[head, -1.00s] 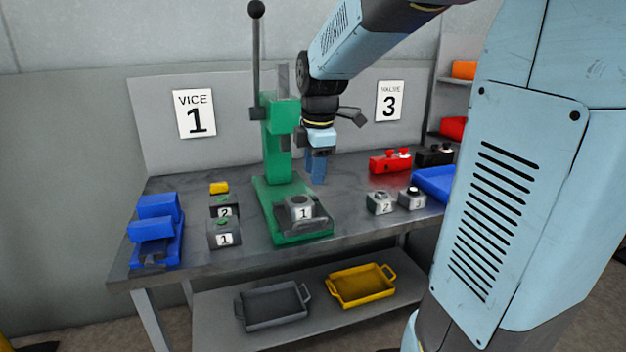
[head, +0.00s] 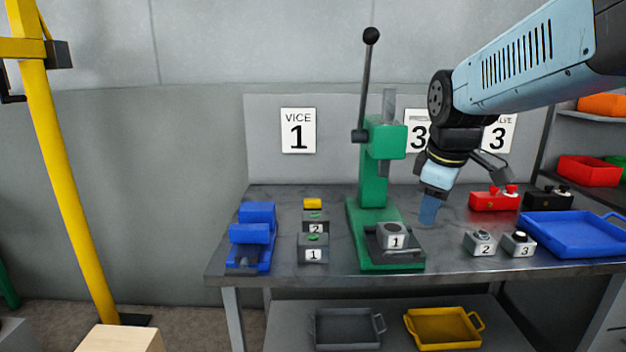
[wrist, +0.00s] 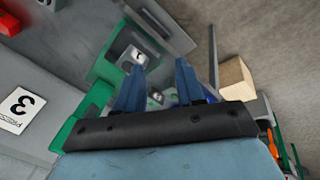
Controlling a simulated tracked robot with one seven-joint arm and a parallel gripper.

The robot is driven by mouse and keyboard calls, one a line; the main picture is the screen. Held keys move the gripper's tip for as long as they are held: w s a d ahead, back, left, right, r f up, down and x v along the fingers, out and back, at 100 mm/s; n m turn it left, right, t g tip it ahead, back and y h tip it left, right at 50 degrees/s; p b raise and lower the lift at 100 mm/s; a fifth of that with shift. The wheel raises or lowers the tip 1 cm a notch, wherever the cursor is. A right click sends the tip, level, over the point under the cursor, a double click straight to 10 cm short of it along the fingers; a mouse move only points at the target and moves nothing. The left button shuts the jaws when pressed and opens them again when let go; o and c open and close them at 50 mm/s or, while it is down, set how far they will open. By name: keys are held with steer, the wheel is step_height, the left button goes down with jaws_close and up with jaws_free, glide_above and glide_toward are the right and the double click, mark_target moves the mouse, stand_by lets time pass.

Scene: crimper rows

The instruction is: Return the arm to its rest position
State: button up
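My gripper (head: 428,212) hangs above the workbench, to the right of the green press (head: 377,165), with its fingers pointing down. In the wrist view its two blue fingers (wrist: 158,92) stand apart with nothing held between them. My arm reaches in from the upper right of the head view. A grey block marked 1 (head: 392,236) sits on the base of the green press; it also shows beyond the fingers in the wrist view (wrist: 133,56).
Grey (head: 347,313) and yellow (head: 443,313) trays lie below. A yellow post (head: 60,150) stands left.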

steer(key=s+d+f+m+t, duration=0.1)
steer(key=s+m+t, duration=0.1)
steer(key=s+m, duration=0.8)
steer(key=shift+s+m, duration=0.3)
steer(key=shift+s, duration=0.1)
